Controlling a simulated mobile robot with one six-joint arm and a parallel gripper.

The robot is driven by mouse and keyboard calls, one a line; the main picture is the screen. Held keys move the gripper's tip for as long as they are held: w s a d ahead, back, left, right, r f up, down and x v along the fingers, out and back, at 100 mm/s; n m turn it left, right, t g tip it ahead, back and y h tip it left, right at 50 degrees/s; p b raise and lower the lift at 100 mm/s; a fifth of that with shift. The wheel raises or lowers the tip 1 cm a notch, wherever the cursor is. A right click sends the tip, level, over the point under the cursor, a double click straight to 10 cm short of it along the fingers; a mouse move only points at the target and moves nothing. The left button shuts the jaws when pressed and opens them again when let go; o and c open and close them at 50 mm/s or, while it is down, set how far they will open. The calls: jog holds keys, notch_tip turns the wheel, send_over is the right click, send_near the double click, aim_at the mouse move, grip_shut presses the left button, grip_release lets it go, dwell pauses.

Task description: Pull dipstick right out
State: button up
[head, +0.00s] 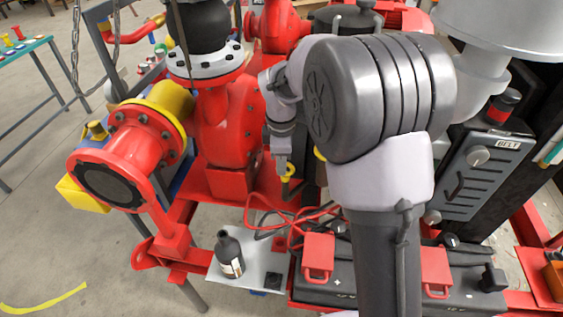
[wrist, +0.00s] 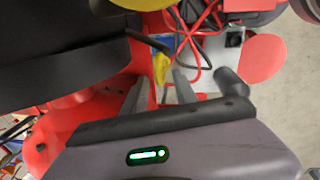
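The dipstick shows as a small yellow handle (head: 289,173) above a dark tube, low at the centre of the head view. In the wrist view the yellow handle (wrist: 160,67) lies at the gap between the two grey fingers. My gripper (head: 283,169) points down at the handle in the head view, and its fingers (wrist: 161,82) stand apart in the wrist view, with a visible gap beside the yellow. I cannot tell how far the handle sits between the fingertips. The dipstick's lower part is hidden.
Red pump casing (head: 228,120) stands left of my gripper. Red and black cables (head: 285,222) lie below it, beside a black battery (head: 335,280) with red terminal covers. A dark bottle (head: 230,255) stands on a pale plate (head: 258,262). My forearm blocks the view to the right.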

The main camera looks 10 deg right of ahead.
grip_shut()
dwell(1.4)
